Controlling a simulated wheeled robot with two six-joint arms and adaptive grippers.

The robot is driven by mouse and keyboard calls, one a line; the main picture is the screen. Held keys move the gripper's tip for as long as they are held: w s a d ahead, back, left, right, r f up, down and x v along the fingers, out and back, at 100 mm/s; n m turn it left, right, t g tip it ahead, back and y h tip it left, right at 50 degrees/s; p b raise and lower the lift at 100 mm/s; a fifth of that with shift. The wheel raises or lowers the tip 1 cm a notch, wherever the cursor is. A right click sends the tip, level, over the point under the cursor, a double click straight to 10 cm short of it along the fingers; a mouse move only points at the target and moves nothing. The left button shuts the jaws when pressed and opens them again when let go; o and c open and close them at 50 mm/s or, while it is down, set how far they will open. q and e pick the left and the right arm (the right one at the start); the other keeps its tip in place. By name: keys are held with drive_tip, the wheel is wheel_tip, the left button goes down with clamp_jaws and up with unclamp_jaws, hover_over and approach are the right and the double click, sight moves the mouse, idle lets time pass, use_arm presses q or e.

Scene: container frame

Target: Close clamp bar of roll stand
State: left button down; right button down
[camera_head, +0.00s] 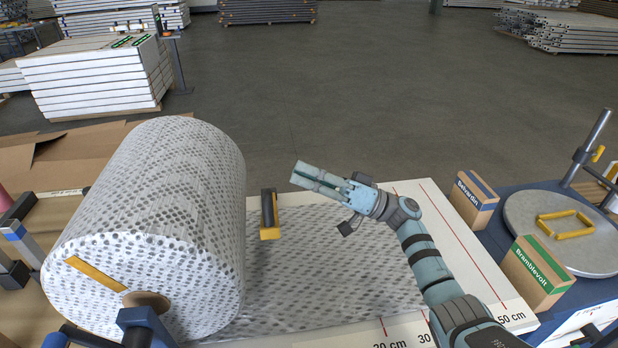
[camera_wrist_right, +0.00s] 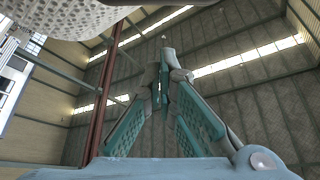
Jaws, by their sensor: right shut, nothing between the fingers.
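A large roll (camera_head: 160,210) of white sheet with grey dots lies on a stand at the left, its sheet (camera_head: 330,265) drawn out over a white board. A dark bar with yellow edges (camera_head: 268,214), perhaps the clamp bar, stands up beside the roll's right side. A yellow strip (camera_head: 95,273) crosses the roll's near end. My right gripper (camera_head: 297,174) is shut and empty, above and slightly right of the dark bar, apart from it. In the right wrist view its fingers (camera_wrist_right: 164,75) meet, with the roll (camera_wrist_right: 70,14) at top left. My left gripper is not in view.
Two cardboard boxes (camera_head: 474,198) (camera_head: 537,277) and a round grey plate (camera_head: 560,231) with a yellow handle stand on the right. The white board (camera_head: 465,240) carries red lines and centimetre marks. Open floor (camera_head: 340,100) lies beyond the table, with stacked panels behind.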

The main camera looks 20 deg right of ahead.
sight(269, 197)
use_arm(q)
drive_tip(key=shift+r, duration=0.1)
use_arm(e)
drive_tip(key=a, duration=0.3)
drive_tip(key=w+a+f, duration=0.1)
drive_tip(key=a, duration=0.1)
drive_tip(key=shift+a, duration=0.15)
drive_tip(key=shift+w, duration=0.1)
